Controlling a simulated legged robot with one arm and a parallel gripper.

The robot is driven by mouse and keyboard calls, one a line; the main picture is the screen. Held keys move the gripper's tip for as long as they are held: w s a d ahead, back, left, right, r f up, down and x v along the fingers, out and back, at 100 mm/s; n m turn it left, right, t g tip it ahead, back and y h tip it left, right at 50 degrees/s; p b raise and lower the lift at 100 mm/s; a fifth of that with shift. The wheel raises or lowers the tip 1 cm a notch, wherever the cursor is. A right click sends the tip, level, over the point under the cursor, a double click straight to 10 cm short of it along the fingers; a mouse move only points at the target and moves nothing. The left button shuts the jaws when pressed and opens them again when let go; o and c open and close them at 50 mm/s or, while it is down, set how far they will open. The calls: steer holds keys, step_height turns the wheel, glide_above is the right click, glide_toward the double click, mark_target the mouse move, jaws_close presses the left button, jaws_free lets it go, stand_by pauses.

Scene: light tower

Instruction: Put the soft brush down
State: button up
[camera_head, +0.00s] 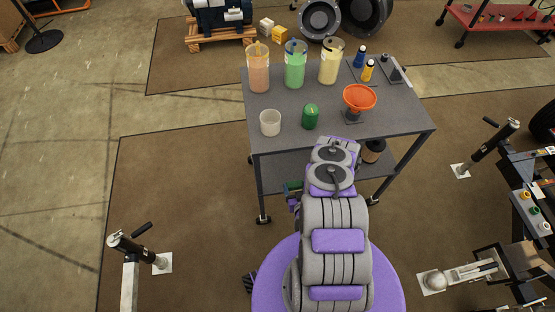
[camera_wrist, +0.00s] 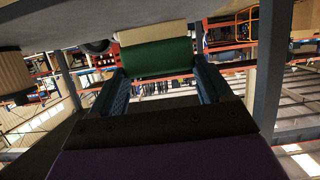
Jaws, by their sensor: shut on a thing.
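The soft brush shows in the wrist view as a green body (camera_wrist: 157,60) with a cream strip (camera_wrist: 153,33) along its far side. My gripper (camera_wrist: 158,72) is shut on the green body, one blue finger at each side. In the head view, a small green and blue patch (camera_head: 292,188) beside my arm appears to be the brush and gripper, mostly hidden by the arm. They are at the near side of the grey cart (camera_head: 285,105), seemingly lower than its top. The wrist view shows a grey surface overhead at upper left.
The cart top holds orange, green and yellow containers, a white cup (camera_head: 270,122), a green canister (camera_head: 310,116), an orange funnel (camera_head: 360,98) and small bottles. Its front middle has bare space. A dark round item (camera_head: 373,150) sits on the lower shelf. Trailer parts stand at right.

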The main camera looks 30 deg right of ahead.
steer(key=shift+d+f, duration=0.1)
steer(key=shift+d, duration=0.75)
steer(key=w, duration=0.4)
steer(key=w+p, duration=0.1)
steer(key=w, duration=0.3)
steer(key=w+f, duration=0.1)
steer(key=w, duration=0.3)
steer(key=shift+w+a+f, duration=0.1)
steer(key=shift+w, duration=0.1)
steer(key=shift+w+a, duration=0.1)
steer(key=shift+w, duration=0.65)
steer(key=shift+w+a+f+b, duration=0.1)
steer(key=shift+w+b, duration=0.3)
steer(key=shift+w, duration=0.75)
step_height(320, 180, down, 3)
steer(key=shift+s+f+b, duration=0.1)
steer(key=shift+b, duration=0.45)
steer(key=o, duration=1.1)
steer(key=shift+f, duration=0.1)
